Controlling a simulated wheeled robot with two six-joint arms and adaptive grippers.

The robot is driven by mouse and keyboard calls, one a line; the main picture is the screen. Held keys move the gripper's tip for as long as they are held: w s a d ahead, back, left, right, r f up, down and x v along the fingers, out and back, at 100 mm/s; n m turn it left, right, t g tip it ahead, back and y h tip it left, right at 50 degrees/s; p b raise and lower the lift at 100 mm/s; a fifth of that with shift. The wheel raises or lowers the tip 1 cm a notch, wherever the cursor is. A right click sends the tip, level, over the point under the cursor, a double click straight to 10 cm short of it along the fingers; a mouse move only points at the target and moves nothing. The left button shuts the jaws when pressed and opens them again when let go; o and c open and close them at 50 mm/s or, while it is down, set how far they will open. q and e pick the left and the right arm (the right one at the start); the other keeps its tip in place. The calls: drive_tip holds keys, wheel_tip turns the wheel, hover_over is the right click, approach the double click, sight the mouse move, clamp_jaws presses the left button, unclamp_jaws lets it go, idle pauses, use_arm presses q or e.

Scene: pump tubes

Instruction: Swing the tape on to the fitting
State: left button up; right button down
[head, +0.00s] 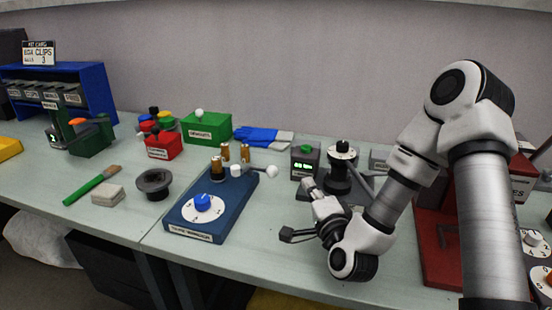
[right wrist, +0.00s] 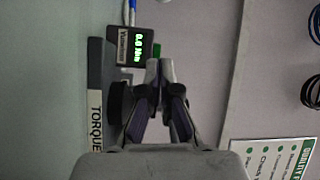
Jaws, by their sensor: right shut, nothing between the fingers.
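A dark blue base with a label that seems to read wrapper (head: 178,226) stands on the bench in the head view. It carries a white dial with a blue knob (head: 203,202). Several brass-coloured fittings (head: 217,168) stand at its far side. A lever with white balls (head: 271,171) lies at its far right; I cannot tell which part is the tape. My right gripper (head: 308,184) is right of this base, apart from it, pointing to the back of the bench. In the right wrist view its fingers (right wrist: 160,66) are shut and empty. My left gripper is not in view.
A torque tester with a green display (head: 305,160) stands just beyond my right gripper, also seen in the right wrist view (right wrist: 131,47). A dark round device (head: 340,170) stands beside it. Blue gloves (head: 258,135) and a green box (head: 207,127) are behind. The bench front is clear.

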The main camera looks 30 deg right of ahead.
sight(271, 171)
drive_tip(key=shift+s+a+r, duration=0.2)
drive_tip(key=shift+a, duration=0.05)
drive_tip(key=shift+s+r, duration=0.2)
drive_tip(key=shift+s, duration=0.25)
drive_tip(key=w+b, duration=0.1)
drive_tip(key=w, duration=0.1)
drive_tip(key=w+d+b, duration=0.1)
drive_tip(key=shift+w+f+b, duration=0.15)
drive_tip(key=shift+f+b, duration=0.15)
drive_tip(key=shift+f, duration=0.05)
drive_tip(key=shift+w+d+r+p, duration=0.2)
drive_tip(key=shift+w+r+p, duration=0.3)
drive_tip(key=shift+w+p, duration=0.15)
drive_tip(key=x, duration=0.5)
drive_tip(key=shift+w+d, duration=0.1)
drive_tip(key=shift+w, duration=0.2)
drive_tip(key=a, duration=0.2)
drive_tip(key=a+f, duration=0.1)
drive_tip(key=shift+a, duration=0.6)
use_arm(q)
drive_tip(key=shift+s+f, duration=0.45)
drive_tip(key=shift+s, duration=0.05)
use_arm(e)
drive_tip(key=shift+s+d, duration=0.1)
drive_tip(key=shift+d, duration=0.05)
